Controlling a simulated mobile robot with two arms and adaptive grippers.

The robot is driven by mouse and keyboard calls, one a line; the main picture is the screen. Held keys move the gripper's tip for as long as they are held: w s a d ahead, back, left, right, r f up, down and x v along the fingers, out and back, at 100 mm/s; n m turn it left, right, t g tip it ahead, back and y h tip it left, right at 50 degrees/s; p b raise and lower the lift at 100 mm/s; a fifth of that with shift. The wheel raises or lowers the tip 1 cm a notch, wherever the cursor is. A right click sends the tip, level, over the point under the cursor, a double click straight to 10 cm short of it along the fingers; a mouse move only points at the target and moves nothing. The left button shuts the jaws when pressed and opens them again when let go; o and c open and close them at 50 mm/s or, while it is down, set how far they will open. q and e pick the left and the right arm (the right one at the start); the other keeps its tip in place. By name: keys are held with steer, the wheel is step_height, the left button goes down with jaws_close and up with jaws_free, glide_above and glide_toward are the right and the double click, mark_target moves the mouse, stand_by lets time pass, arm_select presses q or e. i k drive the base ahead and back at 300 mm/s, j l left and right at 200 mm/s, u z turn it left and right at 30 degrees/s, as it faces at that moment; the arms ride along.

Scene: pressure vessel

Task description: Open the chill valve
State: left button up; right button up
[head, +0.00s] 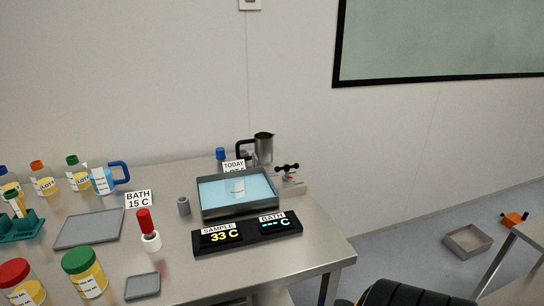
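A small valve-like fitting (288,169) with a black cross handle and a red mark stands at the back right of the bench, just behind the bath's right corner. I take it for the chill valve; its handle is too small to read as open or shut. The metal bath (240,209) holds light blue water with a small clear vessel in it. A black display (248,236) in front reads SAMPLE 33 C and BATH with dashes. Neither of my grippers shows in the head view.
A steel jug (264,148) with a black handle stands behind the bath. A red-topped white bottle (149,231), a grey cylinder (184,206), grey trays (90,229) and several lidded jars (84,275) fill the left. A grey box (467,240) lies on the floor at right.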

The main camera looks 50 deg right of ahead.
mark_target(287, 168)
steer(key=z, duration=1.8)
